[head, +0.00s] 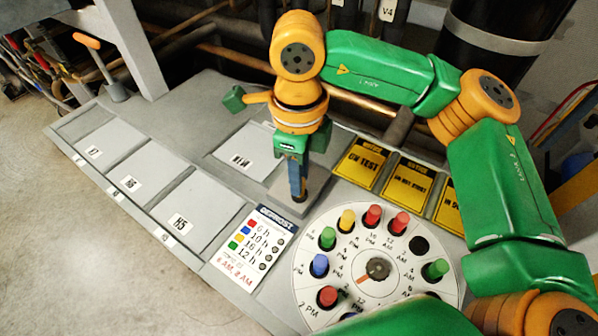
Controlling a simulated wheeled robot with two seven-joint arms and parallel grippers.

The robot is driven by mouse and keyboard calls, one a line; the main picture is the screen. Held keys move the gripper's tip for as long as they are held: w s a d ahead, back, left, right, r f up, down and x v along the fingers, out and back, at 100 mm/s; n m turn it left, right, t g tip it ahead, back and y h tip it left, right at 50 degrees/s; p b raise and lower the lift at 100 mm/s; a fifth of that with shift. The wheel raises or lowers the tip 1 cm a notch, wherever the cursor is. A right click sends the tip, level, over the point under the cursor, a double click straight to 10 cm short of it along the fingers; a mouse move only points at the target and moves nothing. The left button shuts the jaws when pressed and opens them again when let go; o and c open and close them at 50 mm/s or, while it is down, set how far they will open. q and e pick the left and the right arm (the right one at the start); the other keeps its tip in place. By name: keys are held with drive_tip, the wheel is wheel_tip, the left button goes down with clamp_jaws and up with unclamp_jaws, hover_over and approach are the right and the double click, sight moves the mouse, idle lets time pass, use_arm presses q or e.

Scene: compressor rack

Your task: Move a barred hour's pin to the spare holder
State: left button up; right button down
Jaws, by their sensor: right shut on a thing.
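My right gripper (298,192) points down, shut on a pin that its fingers mostly hide; I cannot tell the pin's colour. Its tips are at a small grey block (318,187), likely the spare holder; I cannot tell whether the pin is seated. The round white dial (345,262) carries red (373,216), yellow (347,220), green (328,238) and blue (320,265) pins around a central knob (378,268). A black, seemingly empty position (418,246) shows at its upper right. A defrost card (262,240) lists colours and, in red, 6 AM and 8 AM. The left gripper is out of view.
Grey bays with labels, such as H5 (205,215), line the left of the bench. Yellow signs (361,163) lie behind the dial. Pipes and a black cylinder (480,70) stand at the back. My green arm link covers the dial's lower edge.

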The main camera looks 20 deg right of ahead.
drive_tip(key=shift+f+b, duration=0.35)
drive_tip(key=shift+f, duration=0.05)
idle(0.6)
idle(0.3)
drive_tip(key=c, duration=0.7)
unclamp_jaws()
drive_tip(key=shift+o, duration=0.2)
wheel_tip(320, 180, up, 7)
drive_tip(key=shift+r, duration=0.1)
